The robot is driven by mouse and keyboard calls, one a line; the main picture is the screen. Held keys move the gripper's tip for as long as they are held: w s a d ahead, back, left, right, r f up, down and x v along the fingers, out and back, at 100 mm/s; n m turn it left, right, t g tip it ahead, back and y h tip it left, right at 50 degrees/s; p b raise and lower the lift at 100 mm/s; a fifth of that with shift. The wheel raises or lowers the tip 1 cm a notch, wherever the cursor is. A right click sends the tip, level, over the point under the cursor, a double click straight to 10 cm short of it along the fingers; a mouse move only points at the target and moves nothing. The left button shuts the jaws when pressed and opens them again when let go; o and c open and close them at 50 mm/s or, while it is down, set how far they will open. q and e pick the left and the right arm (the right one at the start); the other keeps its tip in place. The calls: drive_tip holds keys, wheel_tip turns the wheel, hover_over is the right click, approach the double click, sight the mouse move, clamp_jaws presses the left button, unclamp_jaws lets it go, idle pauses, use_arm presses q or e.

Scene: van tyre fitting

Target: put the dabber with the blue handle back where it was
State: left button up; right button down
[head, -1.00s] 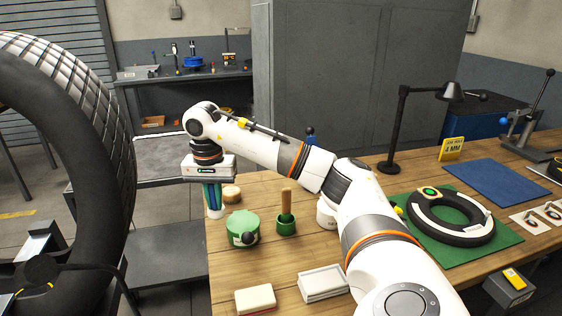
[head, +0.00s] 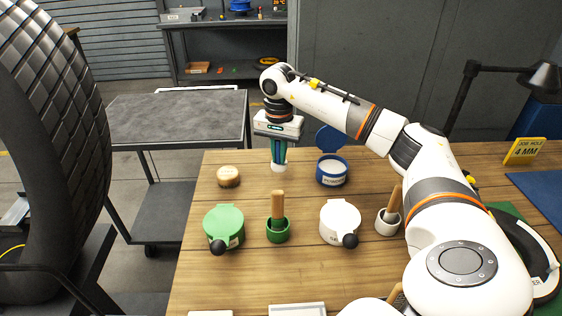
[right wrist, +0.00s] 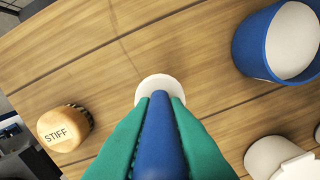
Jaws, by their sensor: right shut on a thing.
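My right gripper (head: 279,160) is shut on the blue handle of the dabber (right wrist: 160,140). Its green fingers cover much of the handle in both views. The dabber hangs upright, with its pale round end (right wrist: 160,87) below the fingertips; this end also shows in the head view (head: 279,167). It is over the far part of the wooden table, between the round brush and the blue pot (head: 332,176), whose lid stands open. I cannot tell how far the end is above the wood. My left gripper is not in view.
The round brush marked STIFF (right wrist: 64,129) is left of the gripper. Nearer stand a lidded green pot (head: 223,226), a green cup (head: 278,231) with a wooden-handled tool, a lidded white pot (head: 340,221) and a white cup (head: 387,224) with another. Bare wood surrounds the gripper.

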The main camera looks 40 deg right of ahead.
drive_tip(key=shift+d+f, duration=0.15)
drive_tip(key=shift+f, duration=1.85)
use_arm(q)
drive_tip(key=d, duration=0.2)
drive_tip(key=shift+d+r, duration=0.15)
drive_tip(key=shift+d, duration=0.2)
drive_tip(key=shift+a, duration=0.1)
use_arm(e)
drive_tip(key=shift+f, duration=0.15)
drive_tip(key=c, duration=1.5)
unclamp_jaws()
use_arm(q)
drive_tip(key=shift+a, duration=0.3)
use_arm(e)
drive_tip(key=shift+o, duration=0.2)
